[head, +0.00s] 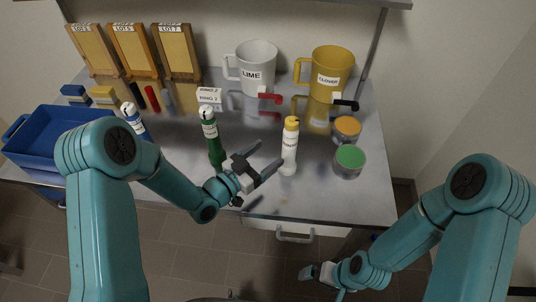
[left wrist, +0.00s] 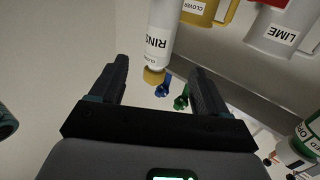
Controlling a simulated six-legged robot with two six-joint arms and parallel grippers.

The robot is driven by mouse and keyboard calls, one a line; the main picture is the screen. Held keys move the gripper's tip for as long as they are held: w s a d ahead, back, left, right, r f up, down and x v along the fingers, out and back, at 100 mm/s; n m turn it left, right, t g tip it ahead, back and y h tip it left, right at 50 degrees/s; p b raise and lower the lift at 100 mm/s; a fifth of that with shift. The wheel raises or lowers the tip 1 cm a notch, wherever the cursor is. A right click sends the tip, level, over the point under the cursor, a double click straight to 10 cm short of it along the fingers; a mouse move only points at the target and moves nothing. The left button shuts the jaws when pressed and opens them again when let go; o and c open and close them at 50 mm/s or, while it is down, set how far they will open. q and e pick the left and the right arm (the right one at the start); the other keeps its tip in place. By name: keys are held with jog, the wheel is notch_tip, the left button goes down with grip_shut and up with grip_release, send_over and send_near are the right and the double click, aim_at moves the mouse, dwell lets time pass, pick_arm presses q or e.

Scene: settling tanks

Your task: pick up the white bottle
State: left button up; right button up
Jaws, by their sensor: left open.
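The white bottle (head: 289,152) with a yellow cap stands upright on the grey bench, right of centre. My left gripper (head: 266,156) is open and empty, just left of the bottle, its fingers pointing towards it. In the left wrist view the white bottle (left wrist: 160,38) appears upside down beyond and between the open fingers (left wrist: 158,68), with part of its label readable. No contact shows. My right gripper (head: 315,272) is low in front of the bench, away from the bottle; its jaw state is unclear.
A green bottle (head: 213,140) stands just left of my left gripper. A blue-and-white bottle (head: 134,120) and blue tray (head: 50,132) are farther left. White (head: 257,62) and yellow (head: 330,68) jugs stand behind. Orange-lidded (head: 346,128) and green-lidded (head: 349,160) jars stand right of the bottle.

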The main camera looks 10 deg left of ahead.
pick_arm(q)
jog(key=a+f+n+y, duration=0.3)
jog(key=f+y, duration=0.1)
jog(key=y, duration=0.2)
send_near(286, 155)
jog(key=w, duration=0.1)
jog(key=shift+n+g, duration=0.3)
jog(key=x, duration=0.6)
jog(key=shift+w+d+r, duration=0.1)
jog(key=shift+w+r, duration=0.05)
jog(key=shift+r, duration=0.2)
jog(key=x, duration=0.5)
jog(key=shift+w+d+f, duration=0.15)
jog(key=shift+f, duration=0.15)
jog(key=shift+r, duration=0.1)
jog(key=shift+s, duration=0.25)
jog(key=c, duration=0.4)
jog(key=shift+w, duration=0.1)
jog(key=c, duration=0.9)
